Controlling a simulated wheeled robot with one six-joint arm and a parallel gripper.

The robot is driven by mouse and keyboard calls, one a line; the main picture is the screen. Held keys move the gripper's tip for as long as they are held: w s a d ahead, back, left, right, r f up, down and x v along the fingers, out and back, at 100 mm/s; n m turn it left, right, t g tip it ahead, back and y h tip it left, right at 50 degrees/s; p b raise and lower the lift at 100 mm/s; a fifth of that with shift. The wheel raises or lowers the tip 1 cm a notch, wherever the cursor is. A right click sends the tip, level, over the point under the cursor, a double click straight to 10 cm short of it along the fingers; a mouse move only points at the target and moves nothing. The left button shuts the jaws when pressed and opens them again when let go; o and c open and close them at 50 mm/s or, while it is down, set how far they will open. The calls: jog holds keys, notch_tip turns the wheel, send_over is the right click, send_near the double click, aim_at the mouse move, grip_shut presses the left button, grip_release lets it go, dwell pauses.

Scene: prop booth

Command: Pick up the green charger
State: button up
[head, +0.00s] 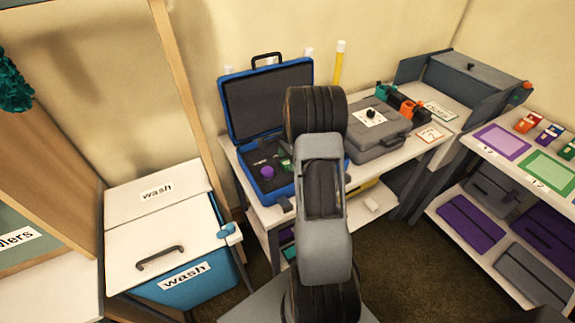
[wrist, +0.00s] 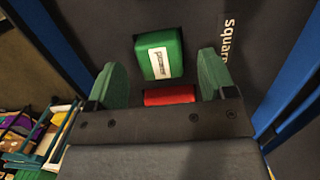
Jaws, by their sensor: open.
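A green block with a white label, which looks like the green charger (wrist: 158,56), lies on the dark lining of the open blue case in the wrist view. My gripper (wrist: 159,73) is open with green finger pads. The block appears between and just beyond the fingertips, with a gap on both sides. A red piece (wrist: 170,96) shows between the fingers, nearer the palm, partly hidden by the gripper body. In the head view, my arm hides my gripper and part of the blue case (head: 229,105); a bit of green (head: 286,163) shows beside the arm.
A purple round piece (head: 267,172) sits in the case. A grey case (head: 377,144) stands to the right on the same table. A blue wash bin (head: 190,267) stands at left. Small coloured items, including a red one (head: 527,122), stand on the right table.

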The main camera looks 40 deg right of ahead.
jog(key=shift+a+f, duration=0.1)
jog(key=shift+f, duration=0.7)
jog(key=c, duration=1)
